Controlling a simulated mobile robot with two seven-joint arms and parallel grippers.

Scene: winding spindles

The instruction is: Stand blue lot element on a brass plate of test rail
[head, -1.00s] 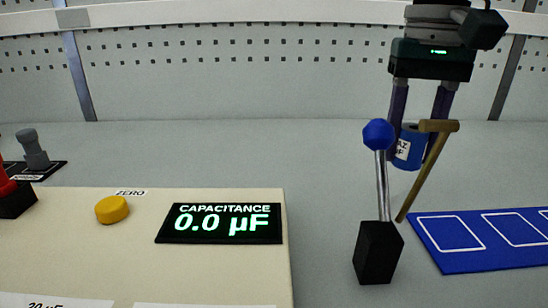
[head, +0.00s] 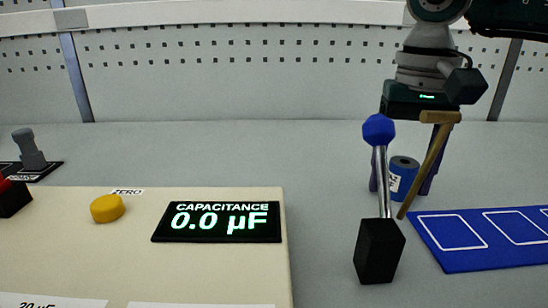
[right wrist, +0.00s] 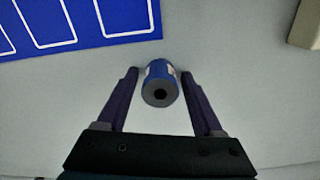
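The blue lot element (head: 403,178) is a short blue cylinder with a white label and a dark hole in its grey top. It appears to stand upright on the grey table, behind the blue-knobbed lever. In the right wrist view the element (right wrist: 160,85) sits between the fingers, with a gap on each side. My right gripper (head: 402,184) is open around it, pointing down; it also shows in the right wrist view (right wrist: 160,74). The brown handle hides part of one finger. I make out no brass plate or test rail. My left gripper is out of view.
A lever with a blue knob (head: 378,130) on a black base and a brown T-shaped handle (head: 431,160) stand in front of the element. A blue mat (head: 470,262) with white outlines lies right. A cream capacitance meter (head: 230,272) reading 0.0 µF fills the left front.

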